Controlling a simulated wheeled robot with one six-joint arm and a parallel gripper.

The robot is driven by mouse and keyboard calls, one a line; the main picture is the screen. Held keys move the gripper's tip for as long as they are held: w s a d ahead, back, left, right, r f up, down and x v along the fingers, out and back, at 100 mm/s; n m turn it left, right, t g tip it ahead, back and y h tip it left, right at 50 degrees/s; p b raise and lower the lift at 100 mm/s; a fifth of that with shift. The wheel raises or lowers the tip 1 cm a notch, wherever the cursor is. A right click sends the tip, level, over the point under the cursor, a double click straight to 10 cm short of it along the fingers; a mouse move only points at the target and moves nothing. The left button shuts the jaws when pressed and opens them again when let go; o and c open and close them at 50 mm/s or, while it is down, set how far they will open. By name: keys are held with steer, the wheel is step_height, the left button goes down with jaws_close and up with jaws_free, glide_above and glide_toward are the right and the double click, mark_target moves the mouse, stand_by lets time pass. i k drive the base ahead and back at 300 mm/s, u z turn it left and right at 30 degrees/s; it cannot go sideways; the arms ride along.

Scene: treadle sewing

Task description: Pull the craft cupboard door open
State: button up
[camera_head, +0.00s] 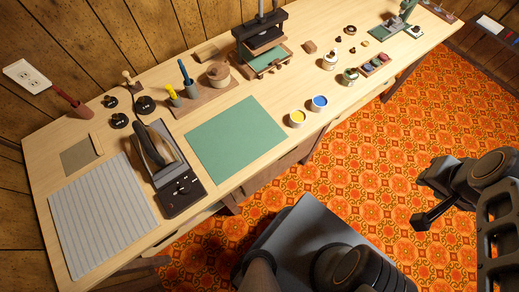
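I cannot make out the craft cupboard door for certain in the head camera view. A brown wooden front (285,168) shows below the front edge of the workbench, mostly hidden by the tabletop; I cannot tell if it belongs to the cupboard. No handle is clear on it. My gripper (424,201) is at the right, over the orange carpet and well apart from the bench. Its two dark fingers look spread, with nothing between them.
The light wooden workbench (240,192) runs diagonally, holding a green mat (236,140), an iron (155,150), a press (262,40) and yellow and blue paint pots (319,103). The patterned carpet (400,130) beside the bench is clear.

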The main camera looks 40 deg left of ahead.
mark_target(262, 179)
steer(key=z, duration=0.15)
steer(key=k, duration=1.05)
steer(key=u, duration=1.95)
